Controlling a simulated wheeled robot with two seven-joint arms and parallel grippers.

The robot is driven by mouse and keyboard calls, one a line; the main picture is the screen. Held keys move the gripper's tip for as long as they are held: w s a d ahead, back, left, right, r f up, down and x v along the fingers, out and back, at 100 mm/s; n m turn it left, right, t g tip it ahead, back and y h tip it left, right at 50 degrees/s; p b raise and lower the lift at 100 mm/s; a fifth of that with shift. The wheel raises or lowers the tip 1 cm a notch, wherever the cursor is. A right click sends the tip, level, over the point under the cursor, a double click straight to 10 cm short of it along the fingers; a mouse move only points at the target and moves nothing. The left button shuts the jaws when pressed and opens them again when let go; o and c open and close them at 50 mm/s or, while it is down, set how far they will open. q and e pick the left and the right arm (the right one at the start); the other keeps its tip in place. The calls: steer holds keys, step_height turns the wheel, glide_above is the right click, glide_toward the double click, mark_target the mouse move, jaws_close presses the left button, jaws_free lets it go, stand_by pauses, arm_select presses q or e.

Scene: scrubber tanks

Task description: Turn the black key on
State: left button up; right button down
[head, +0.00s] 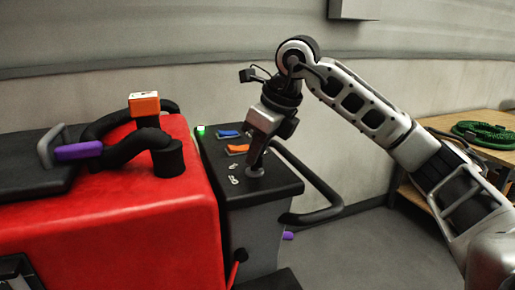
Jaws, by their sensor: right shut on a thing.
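My right gripper (256,165) comes down from above onto the near right part of the dark control panel (272,188) of the red scrubber. It is shut on a small black piece at the panel surface, which I take to be the black key. The fingers hide most of the key, so its turn angle cannot be told. A dark round base (255,172) shows under the fingertips. A green light (201,130) glows at the panel's far left corner. My left gripper is not in view.
Blue (229,134) and orange (237,149) switches sit on the panel behind the gripper. A black handlebar (318,190) curves along the panel's right side. The red tank (120,220) carries a black hose (110,125) and orange block (144,104). A wooden table holds a green hose (484,134).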

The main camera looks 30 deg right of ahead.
steer(key=shift+m+h, duration=0.3)
steer(key=shift+m, duration=0.6)
steer(key=c, duration=1.5)
jaws_free()
steer(key=shift+o, duration=0.2)
steer(key=shift+r, duration=0.15)
arm_select(q)
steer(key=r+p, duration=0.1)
steer(key=p, duration=0.1)
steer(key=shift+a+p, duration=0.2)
steer(key=shift+p, duration=0.15)
arm_select(e)
steer(key=v, duration=1.5)
steer(key=shift+s+r, duration=0.25)
steer(key=shift+r, duration=0.05)
